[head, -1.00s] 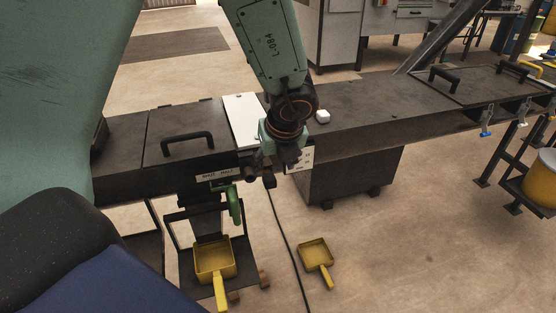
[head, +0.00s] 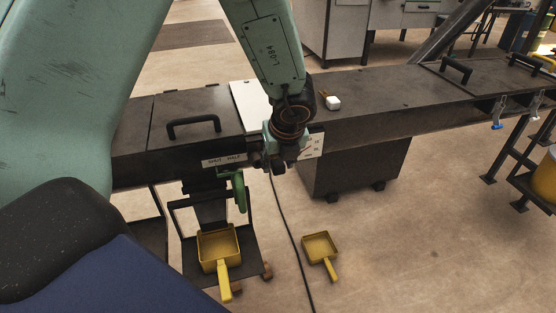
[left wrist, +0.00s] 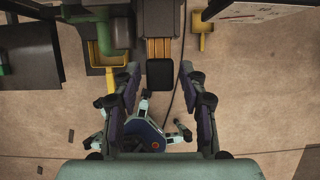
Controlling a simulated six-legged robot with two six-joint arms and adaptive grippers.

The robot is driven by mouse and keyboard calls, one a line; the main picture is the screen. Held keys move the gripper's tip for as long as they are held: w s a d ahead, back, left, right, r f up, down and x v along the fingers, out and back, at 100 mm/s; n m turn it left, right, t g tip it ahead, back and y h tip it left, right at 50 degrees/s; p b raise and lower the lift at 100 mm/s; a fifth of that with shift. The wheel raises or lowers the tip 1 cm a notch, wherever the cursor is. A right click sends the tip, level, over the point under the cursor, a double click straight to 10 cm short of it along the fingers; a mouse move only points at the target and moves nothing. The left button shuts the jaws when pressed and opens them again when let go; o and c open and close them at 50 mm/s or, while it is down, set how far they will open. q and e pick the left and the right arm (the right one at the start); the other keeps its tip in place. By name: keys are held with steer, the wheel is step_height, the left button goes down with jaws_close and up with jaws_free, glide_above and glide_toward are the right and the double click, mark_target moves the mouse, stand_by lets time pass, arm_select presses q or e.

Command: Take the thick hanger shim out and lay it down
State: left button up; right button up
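My left gripper (head: 278,164) is at the front edge of the dark machine bed (head: 385,98); its fingers are hard to make out in the head view. In the left wrist view my left gripper (left wrist: 160,82) is open, one finger on each side of a black block (left wrist: 160,74). Gaps show between the block and both fingers. Several tan or brass-coloured strips (left wrist: 158,48) lie side by side just beyond the block. I cannot tell which piece is the thick hanger shim. My right gripper is in neither view.
A yellow scoop (head: 219,248) sits on a dark stand below the bed, another yellow scoop (head: 320,246) on the floor. A small white block (head: 333,103) and a white plate (head: 249,103) are on the bed. A black cable (head: 288,232) runs across the floor. The bed's middle right is largely clear.

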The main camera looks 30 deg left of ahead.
arm_select(q)
steer(key=shift+d, duration=0.1)
steer(key=shift+c, duration=0.7)
steer(key=shift+a, duration=0.2)
steer(key=c, duration=0.4)
jaws_close()
steer(key=shift+o, duration=1.2)
jaws_free()
steer(key=shift+w+d, duration=0.1)
jaws_close()
